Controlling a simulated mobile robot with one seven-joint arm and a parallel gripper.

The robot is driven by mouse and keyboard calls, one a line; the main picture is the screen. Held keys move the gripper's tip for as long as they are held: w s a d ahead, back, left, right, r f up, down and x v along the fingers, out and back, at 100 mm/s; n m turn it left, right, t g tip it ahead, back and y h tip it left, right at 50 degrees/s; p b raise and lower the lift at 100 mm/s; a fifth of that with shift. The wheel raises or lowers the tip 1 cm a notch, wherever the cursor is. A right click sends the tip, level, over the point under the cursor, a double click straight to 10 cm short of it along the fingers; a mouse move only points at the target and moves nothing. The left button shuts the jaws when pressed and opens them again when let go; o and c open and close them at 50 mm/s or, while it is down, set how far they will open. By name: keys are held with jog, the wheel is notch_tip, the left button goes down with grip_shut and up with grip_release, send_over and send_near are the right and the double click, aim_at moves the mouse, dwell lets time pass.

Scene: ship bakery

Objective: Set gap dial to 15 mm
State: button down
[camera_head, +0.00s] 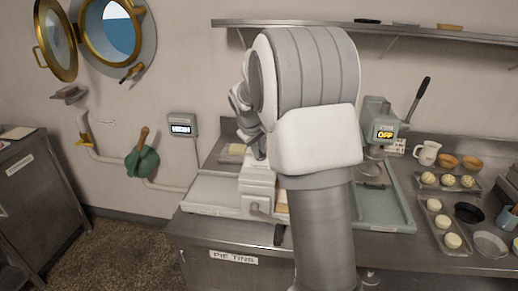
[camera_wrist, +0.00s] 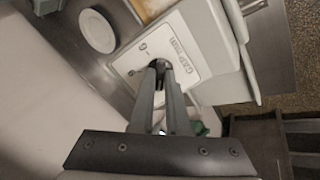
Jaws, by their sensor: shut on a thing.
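The gap dial (camera_wrist: 160,63) is a small dark knob on a white plate marked "GAP mm" (camera_wrist: 188,66) in the wrist view. My gripper (camera_wrist: 161,72) is shut on this knob, with both fingertips around it. The fingers hide much of the dial, and I cannot read its setting. In the head view the white dough machine (camera_head: 258,178) stands on the steel counter, partly behind my arm. My gripper and the dial are not clear there.
A round white disc (camera_wrist: 97,31) lies beside the machine in the wrist view. A grey-green press (camera_head: 383,125) with a raised lever and a display reading "OFF" stands right of my arm. Trays of dough balls (camera_head: 447,180) are farther right. A shelf (camera_head: 400,28) runs above.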

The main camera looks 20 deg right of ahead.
jog(key=n+p, duration=0.1)
jog(key=n, duration=0.3)
jog(key=shift+a+n+p, duration=0.1)
jog(key=shift+n+p, duration=0.4)
jog(key=shift+n, duration=1.3)
jog(key=c, duration=0.9)
grip_release()
jog(key=shift+s, duration=0.1)
jog(key=v, duration=1.7)
jog(key=shift+s+a, duration=0.25)
jog(key=shift+a, duration=0.15)
jog(key=shift+f, duration=0.1)
